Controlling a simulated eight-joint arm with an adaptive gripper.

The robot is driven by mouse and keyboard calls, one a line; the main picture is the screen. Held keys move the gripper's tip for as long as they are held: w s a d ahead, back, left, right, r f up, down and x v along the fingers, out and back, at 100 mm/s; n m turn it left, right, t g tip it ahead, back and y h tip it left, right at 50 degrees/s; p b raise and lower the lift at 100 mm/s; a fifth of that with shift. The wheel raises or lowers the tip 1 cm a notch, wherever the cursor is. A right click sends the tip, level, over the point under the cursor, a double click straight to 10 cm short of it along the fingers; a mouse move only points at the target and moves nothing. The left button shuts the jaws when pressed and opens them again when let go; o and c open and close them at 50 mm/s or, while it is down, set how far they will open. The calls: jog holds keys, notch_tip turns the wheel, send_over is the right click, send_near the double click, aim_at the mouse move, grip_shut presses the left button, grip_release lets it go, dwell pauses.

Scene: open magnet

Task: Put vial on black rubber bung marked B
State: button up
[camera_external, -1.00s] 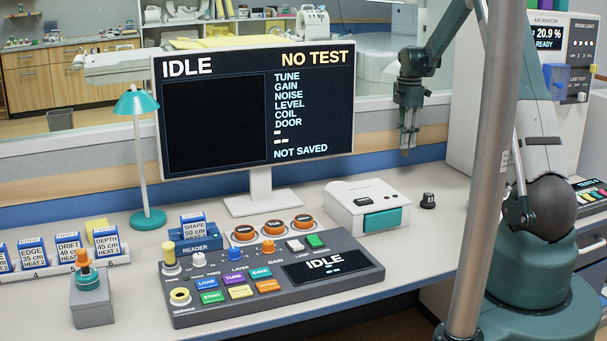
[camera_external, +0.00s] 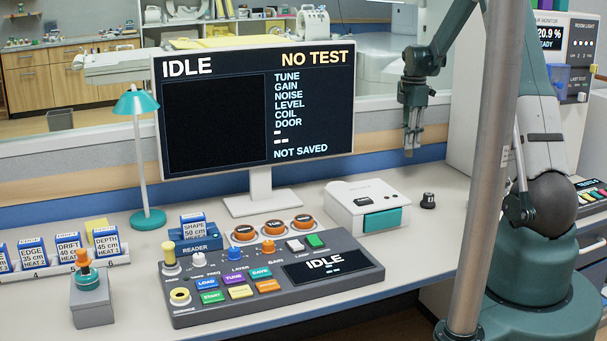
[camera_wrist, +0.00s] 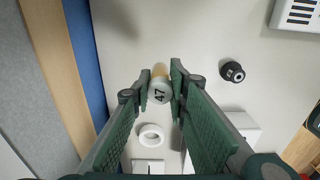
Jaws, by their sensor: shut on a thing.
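My gripper (camera_external: 411,150) hangs above the back of the bench, right of the monitor. In the wrist view my gripper (camera_wrist: 160,88) is shut on a vial (camera_wrist: 160,88), a small pale cylinder with a yellowish end and "47" on the end facing the camera. The vial cannot be made out in the external view. A small black bung-like piece (camera_external: 428,201) stands on the bench, right of the white box. It also shows in the wrist view (camera_wrist: 232,72), to the right of the vial and apart from it. Its mark is too small to read.
A white box (camera_external: 357,195) with a teal front stands left of the black piece. A white ring (camera_wrist: 152,138) shows below the vial in the wrist view. The monitor (camera_external: 255,110) and control console (camera_external: 240,262) stand to the left. Bare bench surrounds the black piece.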

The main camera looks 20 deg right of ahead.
notch_tip(320, 180, up, 4)
jog(key=p, duration=0.4)
send_over(437, 195)
jog(key=shift+s, duration=0.1)
notch_tip(437, 195, down, 6)
jog(key=b, duration=0.1)
jog(key=shift+f, duration=0.15)
dwell(0.4)
jog(key=shift+f, duration=1.85)
jog(key=shift+f+b, duration=0.2)
jog(key=shift+b, duration=0.2)
jog(key=o, duration=0.9)
